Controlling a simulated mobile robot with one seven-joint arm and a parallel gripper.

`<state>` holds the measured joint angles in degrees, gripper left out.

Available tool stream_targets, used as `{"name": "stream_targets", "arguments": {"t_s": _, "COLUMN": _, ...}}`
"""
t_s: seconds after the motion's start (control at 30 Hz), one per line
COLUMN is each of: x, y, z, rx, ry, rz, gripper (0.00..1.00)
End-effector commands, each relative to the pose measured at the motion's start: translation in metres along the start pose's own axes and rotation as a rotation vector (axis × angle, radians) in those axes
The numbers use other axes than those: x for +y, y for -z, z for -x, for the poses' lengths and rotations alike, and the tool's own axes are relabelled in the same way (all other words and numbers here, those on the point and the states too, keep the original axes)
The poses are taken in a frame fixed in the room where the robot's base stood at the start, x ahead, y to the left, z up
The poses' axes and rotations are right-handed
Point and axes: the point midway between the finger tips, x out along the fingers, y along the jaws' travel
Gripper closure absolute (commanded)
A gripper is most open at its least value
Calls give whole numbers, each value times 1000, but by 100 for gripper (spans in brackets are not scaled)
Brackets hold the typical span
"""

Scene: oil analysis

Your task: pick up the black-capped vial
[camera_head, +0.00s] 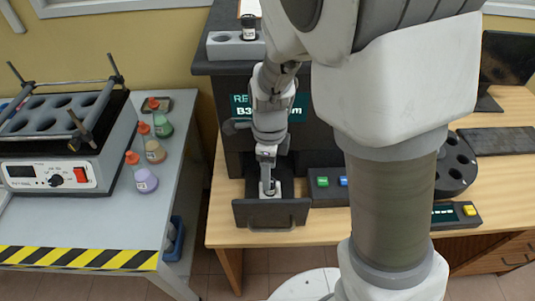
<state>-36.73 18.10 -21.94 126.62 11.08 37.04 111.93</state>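A black-capped vial (249,31) with a pale body stands upright in a grey two-hole holder (221,48) on top of the dark machine. My gripper (267,182) points down into the machine's open drawer (240,214), well below and in front of that vial. A small pale piece (276,189) with a dark middle is at the fingertips in the drawer. I cannot tell whether it is a vial or a seat, or whether the fingers grip it. The fingers are too small to show their gap.
The dark machine (233,158) stands on a wooden desk (225,236) with a button box (325,187) beside the drawer. A round dark rack (455,180) and keyboard (497,141) are right. Several colored flasks (142,180) stand on the left bench near a block heater (50,176).

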Motion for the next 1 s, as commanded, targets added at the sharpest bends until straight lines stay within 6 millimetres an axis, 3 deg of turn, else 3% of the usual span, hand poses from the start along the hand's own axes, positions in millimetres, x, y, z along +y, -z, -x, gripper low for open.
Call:
{"name": "stream_targets", "arguments": {"t_s": 0.23, "x": 0, "y": 1, "z": -16, "rx": 0, "ry": -1, "rz": -1, "gripper": 30}}
{"name": "stream_targets", "arguments": {"t_s": 0.5, "x": 0, "y": 3, "z": -55, "rx": 1, "ry": -1, "rz": -1, "gripper": 30}}
{"name": "stream_targets", "arguments": {"t_s": 0.77, "x": -1, "y": 3, "z": -57, "rx": 0, "ry": 1, "rz": 0, "gripper": 30}}
{"name": "stream_targets", "arguments": {"t_s": 1.0, "x": -1, "y": 3, "z": -57, "rx": 0, "ry": 1, "rz": 0, "gripper": 73}}
